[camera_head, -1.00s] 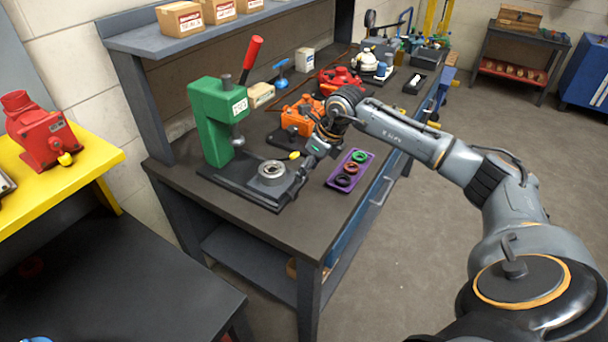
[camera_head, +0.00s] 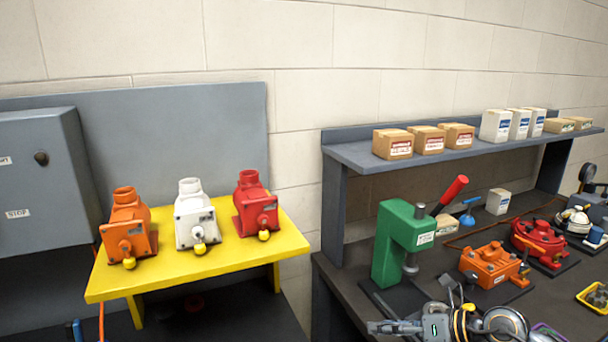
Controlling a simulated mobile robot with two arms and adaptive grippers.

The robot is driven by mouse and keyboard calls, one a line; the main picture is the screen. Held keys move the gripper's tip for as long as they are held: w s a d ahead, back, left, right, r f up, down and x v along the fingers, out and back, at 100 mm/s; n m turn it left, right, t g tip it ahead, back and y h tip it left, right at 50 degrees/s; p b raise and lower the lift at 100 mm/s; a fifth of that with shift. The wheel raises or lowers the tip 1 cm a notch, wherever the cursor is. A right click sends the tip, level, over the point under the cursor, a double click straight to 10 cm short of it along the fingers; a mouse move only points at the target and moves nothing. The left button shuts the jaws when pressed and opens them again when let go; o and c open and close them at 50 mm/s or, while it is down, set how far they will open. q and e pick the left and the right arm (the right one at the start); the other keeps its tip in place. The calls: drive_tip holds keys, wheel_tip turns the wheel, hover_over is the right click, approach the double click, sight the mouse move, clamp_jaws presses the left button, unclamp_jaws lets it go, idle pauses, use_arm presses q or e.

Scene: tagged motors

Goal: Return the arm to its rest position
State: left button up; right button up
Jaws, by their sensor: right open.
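My right arm enters at the bottom right, low in front of the workbench (camera_head: 350,302). Its gripper (camera_head: 384,327) points left at the bottom edge, below the green press (camera_head: 400,245) in the picture. The gripper is open, and I see nothing held in it. Part of the arm is cut off by the bottom edge. My left gripper is out of view. An orange motor (camera_head: 128,228), a white motor (camera_head: 195,217) and a red motor (camera_head: 255,207) stand in a row on a yellow stand (camera_head: 225,262), left of the arm.
An orange motor (camera_head: 492,264) and a red motor (camera_head: 538,240) sit on the workbench right of the press. Cardboard boxes (camera_head: 427,138) and white boxes stand on the shelf (camera_head: 365,156) above. A grey cabinet (camera_head: 45,185) is at the far left.

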drive_tip(key=s+a+r+m+t+y, duration=0.2)
drive_tip(key=a+r+m+t+y, duration=0.2)
drive_tip(key=a+r+m+t, duration=0.35)
drive_tip(key=s+d+f+m+t+h, duration=0.15)
drive_tip(key=d+f+m+h, duration=0.25)
drive_tip(key=d+m+h, duration=0.55)
drive_tip(key=s+d+f+m+t+h, duration=0.15)
drive_tip(key=d+f+m+h, duration=0.35)
drive_tip(key=m, duration=0.9)
drive_tip(key=s+a+f+m+g, duration=0.1)
drive_tip(key=s+f+m+g, duration=0.1)
drive_tip(key=s+f+g, duration=0.45)
drive_tip(key=s+a+f+m+g, duration=0.2)
drive_tip(key=s+f+m+g, duration=0.1)
drive_tip(key=s, duration=0.7)
drive_tip(key=s+a+f+m+g, duration=0.1)
drive_tip(key=s+f+m+g, duration=0.1)
drive_tip(key=s+f+g, duration=0.45)
drive_tip(key=s+f+b, duration=0.1)
drive_tip(key=s+f, duration=0.2)
drive_tip(key=f, duration=1.2)
drive_tip(key=s+f+b, duration=0.1)
drive_tip(key=s+f, duration=0.1)
drive_tip(key=f, duration=1.3)
drive_tip(key=s+d+f+b, duration=0.1)
drive_tip(key=s+d+f, duration=0.1)
drive_tip(key=s+f, duration=1.2)
drive_tip(key=shift+s+d+f, duration=0.3)
drive_tip(key=shift+s+f, duration=0.1)
drive_tip(key=shift+s, duration=0.55)
